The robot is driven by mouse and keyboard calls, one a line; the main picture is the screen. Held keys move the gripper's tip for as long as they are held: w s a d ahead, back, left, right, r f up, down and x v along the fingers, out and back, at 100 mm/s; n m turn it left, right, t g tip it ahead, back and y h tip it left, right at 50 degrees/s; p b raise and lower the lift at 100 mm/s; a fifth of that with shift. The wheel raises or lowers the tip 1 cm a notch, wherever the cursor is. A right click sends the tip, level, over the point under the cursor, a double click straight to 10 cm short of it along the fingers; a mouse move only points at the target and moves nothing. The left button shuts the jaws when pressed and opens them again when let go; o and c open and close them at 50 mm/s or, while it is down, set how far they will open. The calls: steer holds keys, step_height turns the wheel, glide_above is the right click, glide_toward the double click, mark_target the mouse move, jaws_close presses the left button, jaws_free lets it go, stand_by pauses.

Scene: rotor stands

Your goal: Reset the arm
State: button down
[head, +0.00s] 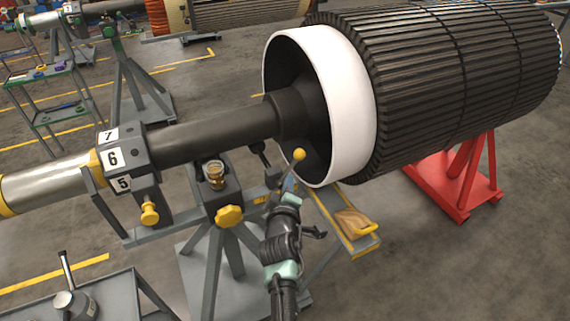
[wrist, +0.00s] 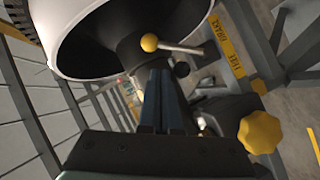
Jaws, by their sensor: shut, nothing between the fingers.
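My gripper (head: 273,177) is in front of the stand below the rotor's dark shaft, left of the white ring. It is small and partly lost against dark parts in the head view. In the wrist view its dark fingers (wrist: 158,88) are together and hold nothing. A lever with a yellow ball (head: 299,155) is close to the fingertips; it also shows in the wrist view (wrist: 149,43). I cannot tell whether the fingers touch it.
The rotor's white ring (head: 345,95) and ribbed drum (head: 460,75) fill the upper right. A yellow knob (head: 229,215) sits on the grey stand beside my arm. A grey cart (head: 110,290) stands at lower left. A red stand (head: 455,180) is at right. Floor at lower right is clear.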

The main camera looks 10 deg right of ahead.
steer(key=s+a+r+m+t, duration=0.2)
steer(key=r+m+t, duration=0.1)
steer(key=r, duration=1.5)
steer(key=s+a+r+m+t, duration=0.2)
steer(key=s+r+m+t, duration=0.15)
steer(key=r, duration=1.45)
steer(key=s+a+r+m+t+y, duration=0.1)
steer(key=s+r+m+t, duration=0.1)
steer(key=s+r, duration=0.8)
steer(key=s+a+r+m+t+y, duration=0.2)
steer(key=s+r+t, duration=0.2)
steer(key=s+r, duration=0.7)
steer(key=shift+a+r, duration=0.3)
steer(key=shift+r, duration=0.1)
